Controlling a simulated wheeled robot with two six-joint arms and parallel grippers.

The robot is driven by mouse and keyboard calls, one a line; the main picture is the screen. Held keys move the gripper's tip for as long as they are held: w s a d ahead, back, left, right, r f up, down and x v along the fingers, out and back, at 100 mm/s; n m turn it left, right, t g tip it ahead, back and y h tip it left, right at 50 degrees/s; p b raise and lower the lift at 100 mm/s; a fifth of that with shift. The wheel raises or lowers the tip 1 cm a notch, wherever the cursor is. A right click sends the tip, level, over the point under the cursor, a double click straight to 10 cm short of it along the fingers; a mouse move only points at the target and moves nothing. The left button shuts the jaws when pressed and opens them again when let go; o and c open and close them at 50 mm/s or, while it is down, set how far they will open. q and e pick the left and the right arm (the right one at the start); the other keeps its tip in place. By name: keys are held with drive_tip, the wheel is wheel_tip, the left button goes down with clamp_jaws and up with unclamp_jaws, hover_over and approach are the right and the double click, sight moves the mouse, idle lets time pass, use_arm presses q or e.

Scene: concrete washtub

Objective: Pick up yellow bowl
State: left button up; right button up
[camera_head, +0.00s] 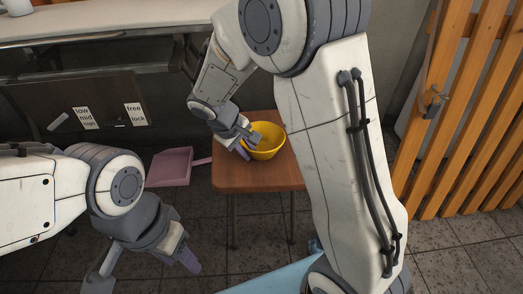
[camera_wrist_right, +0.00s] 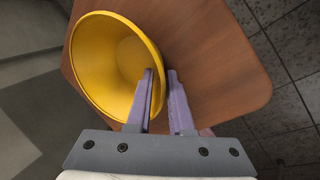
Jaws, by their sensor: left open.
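The yellow bowl (camera_head: 266,143) is on the brown wooden stool (camera_head: 240,178), towards its back right. My right gripper (camera_head: 246,141) reaches down to the bowl's left side. In the right wrist view the bowl (camera_wrist_right: 105,60) fills the upper left, and my right gripper (camera_wrist_right: 162,85) has its purple fingers close together, one inside the bowl and one outside, with the rim between them. Whether the bowl's base touches the stool is hard to tell. My left gripper (camera_head: 143,268) is open and empty, low at the left, away from the stool.
A pink dustpan (camera_head: 170,167) lies on the tiled floor left of the stool. A light counter (camera_head: 110,20) runs along the back left. An orange slatted wooden panel (camera_head: 450,110) stands at the right. A light blue surface (camera_head: 275,280) shows at the bottom.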

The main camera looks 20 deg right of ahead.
clamp_jaws()
idle(1.4)
